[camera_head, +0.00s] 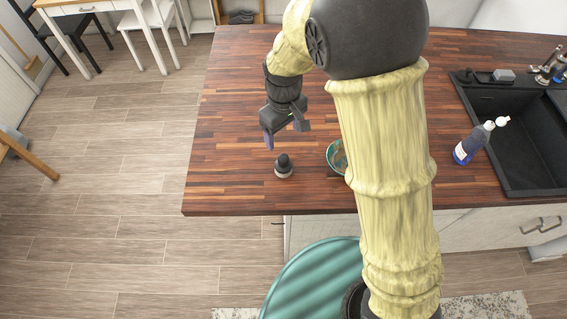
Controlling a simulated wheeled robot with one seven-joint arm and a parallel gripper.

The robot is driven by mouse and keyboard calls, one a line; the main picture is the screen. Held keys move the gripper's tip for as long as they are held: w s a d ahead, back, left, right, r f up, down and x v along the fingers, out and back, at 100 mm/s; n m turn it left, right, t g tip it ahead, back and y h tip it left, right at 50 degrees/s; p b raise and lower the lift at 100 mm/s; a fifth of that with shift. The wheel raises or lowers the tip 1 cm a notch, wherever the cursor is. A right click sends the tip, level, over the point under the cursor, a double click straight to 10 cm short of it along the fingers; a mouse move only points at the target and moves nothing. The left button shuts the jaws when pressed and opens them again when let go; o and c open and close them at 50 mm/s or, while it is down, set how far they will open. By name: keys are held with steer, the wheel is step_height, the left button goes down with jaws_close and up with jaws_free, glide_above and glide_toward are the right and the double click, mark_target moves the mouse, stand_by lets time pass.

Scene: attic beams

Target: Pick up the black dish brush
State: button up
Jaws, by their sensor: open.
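The black dish brush (284,164) is a small round brush with a black knob on top and a paler base. It stands upright on the wooden countertop (230,185), near its front edge. My gripper (286,133) is above and behind it, pointing down, open and empty. The gripper does not touch the brush. One bluish finger shows clearly on the left; the other is partly hidden by the angle.
A teal bowl (335,155) sits right of the brush, partly hidden by my arm. A blue soap bottle (472,145) stands beside the black sink (525,140) on the right. The countertop left of the brush is clear.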

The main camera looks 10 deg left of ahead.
mark_target(284, 156)
step_height(284, 156, down, 9)
steer(key=shift+f+p, duration=0.1)
steer(key=shift+p, duration=0.85)
steer(key=shift+s+f+p, duration=0.15)
steer(key=shift+f+p, duration=0.15)
steer(key=shift+s+f+p, duration=0.2)
steer(key=shift+f+p, duration=0.7)
steer(key=shift+f, duration=1.35)
steer(key=shift+c, duration=0.4)
steer(key=c, duration=1)
